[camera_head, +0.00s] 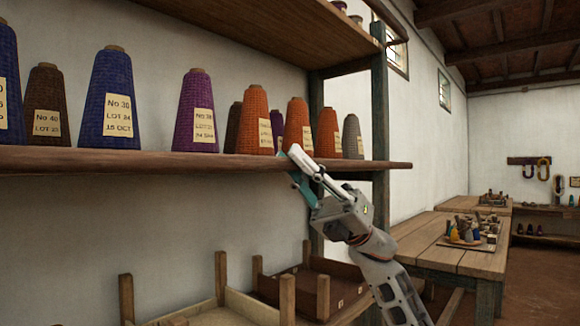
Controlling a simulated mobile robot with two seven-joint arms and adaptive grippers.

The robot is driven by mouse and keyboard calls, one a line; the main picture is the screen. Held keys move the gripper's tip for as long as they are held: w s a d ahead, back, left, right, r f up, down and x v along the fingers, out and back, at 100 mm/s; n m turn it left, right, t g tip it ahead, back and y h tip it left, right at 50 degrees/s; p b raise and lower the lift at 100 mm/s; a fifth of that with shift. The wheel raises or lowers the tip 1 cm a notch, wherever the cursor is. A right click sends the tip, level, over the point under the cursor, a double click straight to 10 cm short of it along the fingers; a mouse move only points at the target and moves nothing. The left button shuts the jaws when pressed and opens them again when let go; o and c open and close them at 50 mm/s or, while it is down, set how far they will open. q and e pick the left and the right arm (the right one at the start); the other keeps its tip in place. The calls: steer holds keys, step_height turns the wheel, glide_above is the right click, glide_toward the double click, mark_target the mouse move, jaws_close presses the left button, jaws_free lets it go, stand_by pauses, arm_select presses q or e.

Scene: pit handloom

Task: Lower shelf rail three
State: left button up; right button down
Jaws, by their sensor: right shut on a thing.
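The wooden shelf rail (130,160) runs along the front of the shelf across the view, from the left edge to past a dark post. My right gripper (291,165) comes up from the lower right and is shut on the rail, right of its middle. Its white finger lies against the rail's front and top, and its teal part shows just below. The exact contact behind the fingers is hidden. My left gripper is not in view.
Cones of yarn stand on the shelf: a blue cone (111,97), a purple cone (196,112) and orange cones (256,122) close to my gripper. A dark post (380,190) stands to the right. Wooden crates (250,305) lie below. A table (465,262) is farther right.

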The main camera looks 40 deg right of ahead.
steer(key=shift+f, duration=0.2)
steer(key=shift+a, duration=0.1)
steer(key=c, duration=2)
jaws_free()
steer(key=shift+o, duration=0.2)
steer(key=v, duration=1.2)
steer(key=shift+r, duration=0.1)
